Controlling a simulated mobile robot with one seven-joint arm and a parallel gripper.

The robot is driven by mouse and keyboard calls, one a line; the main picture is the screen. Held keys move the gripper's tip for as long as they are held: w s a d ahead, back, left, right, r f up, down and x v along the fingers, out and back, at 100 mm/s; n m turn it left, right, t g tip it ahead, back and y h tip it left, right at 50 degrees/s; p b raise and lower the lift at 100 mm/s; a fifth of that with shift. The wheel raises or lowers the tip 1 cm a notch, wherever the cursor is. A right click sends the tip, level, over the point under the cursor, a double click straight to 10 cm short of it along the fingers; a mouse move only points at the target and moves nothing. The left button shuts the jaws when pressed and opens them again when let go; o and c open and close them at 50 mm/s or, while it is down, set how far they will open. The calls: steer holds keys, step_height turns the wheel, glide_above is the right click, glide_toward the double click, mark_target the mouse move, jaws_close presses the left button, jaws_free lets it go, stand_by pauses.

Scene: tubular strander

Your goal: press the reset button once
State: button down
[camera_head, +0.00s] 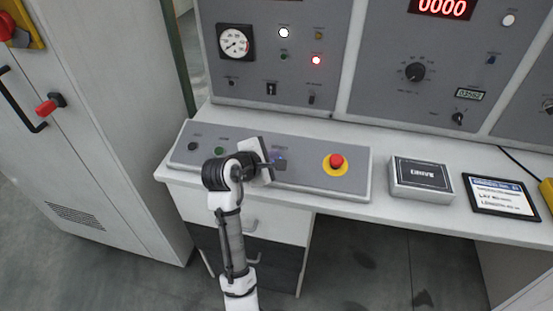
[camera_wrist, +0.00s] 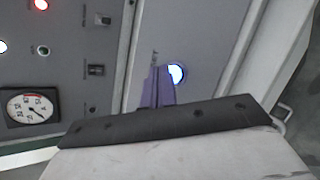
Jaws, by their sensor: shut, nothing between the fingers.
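The reset button (camera_head: 280,163) is a small blue button on the sloped grey control panel (camera_head: 310,180), under a label too small to read surely. In the wrist view the reset button (camera_wrist: 178,74) glows blue with a bright white part. My gripper (camera_head: 272,161) is over the panel, just left of the button in the head view. In the wrist view my gripper's fingers (camera_wrist: 158,82) are together and empty. Their tips are beside the button, which is partly covered by them. I cannot tell whether they touch the panel.
A red emergency stop (camera_head: 337,161) on a yellow ring sits right of the button. A green button (camera_head: 219,150) and a dark one (camera_head: 193,146) are to the left. A grey box (camera_head: 420,178) and a tablet (camera_head: 500,196) lie further right. The upright instrument panel (camera_head: 285,80) rises behind.

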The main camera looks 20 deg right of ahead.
steer(key=shift+f, duration=0.25)
steer(key=shift+w+d+f, duration=0.1)
steer(key=shift+w+f, duration=0.05)
steer(key=shift+f, duration=0.25)
stand_by(0.8)
steer(key=shift+r+p, duration=0.15)
steer(key=shift+p, duration=0.25)
steer(key=shift+s+r+p, duration=0.2)
steer(key=shift+r+p, duration=0.45)
steer(key=shift+p, duration=0.35)
steer(key=r+p, duration=0.3)
steer(key=shift+s+a, duration=0.3)
steer(key=shift+s+a+r+b, duration=0.1)
steer(key=shift+s+r+b, duration=0.1)
steer(key=shift+r, duration=0.25)
steer(key=shift+s+a+r+b, duration=0.1)
steer(key=shift+r+b, duration=0.1)
steer(key=shift+r, duration=0.25)
